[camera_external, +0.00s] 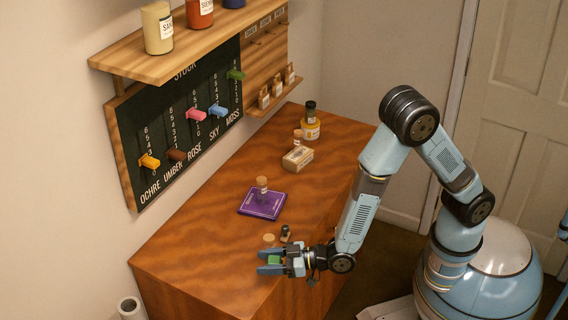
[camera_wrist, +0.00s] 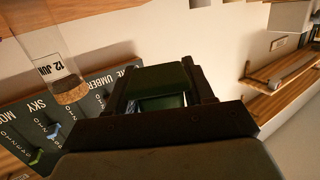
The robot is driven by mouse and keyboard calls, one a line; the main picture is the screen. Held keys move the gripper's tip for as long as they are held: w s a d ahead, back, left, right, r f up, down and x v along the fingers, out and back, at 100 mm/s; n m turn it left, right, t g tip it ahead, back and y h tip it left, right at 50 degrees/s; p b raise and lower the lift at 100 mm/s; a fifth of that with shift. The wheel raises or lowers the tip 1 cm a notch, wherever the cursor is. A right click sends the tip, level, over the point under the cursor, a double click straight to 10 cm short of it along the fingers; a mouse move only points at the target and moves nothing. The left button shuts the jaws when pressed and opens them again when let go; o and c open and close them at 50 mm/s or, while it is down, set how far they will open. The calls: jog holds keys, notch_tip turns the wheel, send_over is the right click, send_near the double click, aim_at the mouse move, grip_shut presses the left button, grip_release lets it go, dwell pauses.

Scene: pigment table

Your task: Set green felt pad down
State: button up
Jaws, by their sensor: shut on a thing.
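My gripper (camera_external: 263,262) is shut on a small green thing (camera_external: 274,260), which I take for the green felt pad. It is at the near end of the wooden table. In the wrist view the pad (camera_wrist: 160,76) sits between the dark fingers of my gripper (camera_wrist: 162,88), with a pale patch below it. Whether the pad touches the tabletop, I cannot tell.
A corked vial (camera_external: 269,239) is close behind my gripper, with a dark small item (camera_external: 285,233) beside it. A purple book (camera_external: 262,204), a wooden block (camera_external: 297,159) and a yellow jar (camera_external: 310,128) stand farther back. The table's near left (camera_external: 200,260) is clear.

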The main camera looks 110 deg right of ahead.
jog(key=shift+s+d+r+m+h, duration=0.1)
jog(key=shift+d+r+m+h, duration=0.05)
jog(key=shift+r+m+h, duration=0.35)
jog(key=s+r+m+g+h, duration=0.1)
jog(key=h, duration=0.1)
jog(key=s+d+r+m+g+h, duration=0.1)
jog(key=r+m+h, duration=0.1)
jog(key=shift+s, duration=0.15)
jog(key=shift+s+d+r+m+g+h, duration=0.1)
jog(key=shift+s+r+m+g+h, duration=0.15)
jog(key=shift+s+m+g+h, duration=0.2)
jog(key=shift+s+d+r+m+g+h, duration=0.1)
jog(key=shift+s+r+m+g+h, duration=0.2)
jog(key=shift+s+g, duration=0.25)
jog(key=shift+w, duration=0.1)
send_over(234, 285)
jog(key=s, duration=0.2)
notch_tip(234, 285, down, 8)
jog(key=shift+a+f, duration=0.1)
jog(key=shift+w+f, duration=0.95)
jog(key=shift+f, duration=1.3)
